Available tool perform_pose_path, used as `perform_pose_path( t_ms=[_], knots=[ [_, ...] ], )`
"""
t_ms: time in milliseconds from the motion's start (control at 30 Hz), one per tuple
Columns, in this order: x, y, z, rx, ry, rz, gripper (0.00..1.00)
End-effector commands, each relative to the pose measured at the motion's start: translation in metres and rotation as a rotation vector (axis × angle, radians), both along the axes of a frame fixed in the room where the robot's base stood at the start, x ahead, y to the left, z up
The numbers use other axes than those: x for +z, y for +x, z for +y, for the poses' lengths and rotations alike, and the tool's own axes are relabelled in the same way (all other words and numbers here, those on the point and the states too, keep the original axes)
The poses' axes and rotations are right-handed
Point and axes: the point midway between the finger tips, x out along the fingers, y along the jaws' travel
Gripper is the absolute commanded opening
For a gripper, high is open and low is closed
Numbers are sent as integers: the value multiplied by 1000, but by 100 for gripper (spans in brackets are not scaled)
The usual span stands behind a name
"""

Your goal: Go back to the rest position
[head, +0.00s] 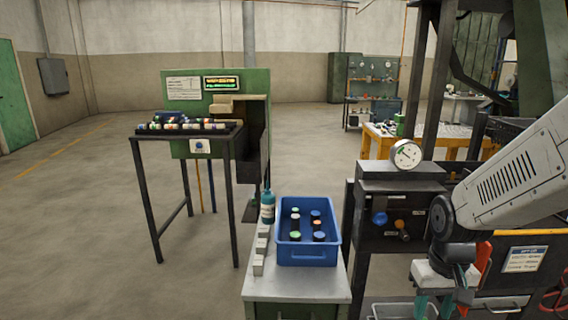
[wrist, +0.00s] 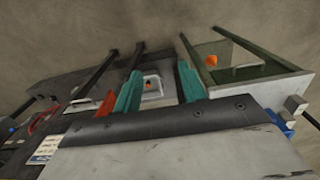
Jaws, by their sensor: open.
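My gripper (head: 434,304) hangs low at the right of the head view, below my arm, its tips near the bottom edge of the picture. In the wrist view my gripper (wrist: 160,84) shows two teal fingers spread apart with nothing held between them. No marker of the rest position shows.
A dark cabinet with a dial gauge (head: 406,154) stands left of my arm. A blue bin (head: 307,258) of capped cylinders and a teal bottle (head: 267,208) stand on a grey-topped cabinet (head: 285,286). A dark-legged rack (head: 237,150) stands at left. Open floor lies beyond.

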Motion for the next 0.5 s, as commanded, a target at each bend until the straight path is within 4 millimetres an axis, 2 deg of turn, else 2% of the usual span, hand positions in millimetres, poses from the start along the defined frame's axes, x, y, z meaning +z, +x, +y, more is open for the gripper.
perform_pose_path(
  t_ms=[33,100,300,400,500],
  knots=[
    [19,-18,5,-2,2,20,42],
    [40,-45,10,-9,4,57,42],
    [92,-111,22,-12,6,99,42],
    [110,-135,26,-1,4,70,42],
    [125,-147,30,13,2,-2,42]
  ],
)
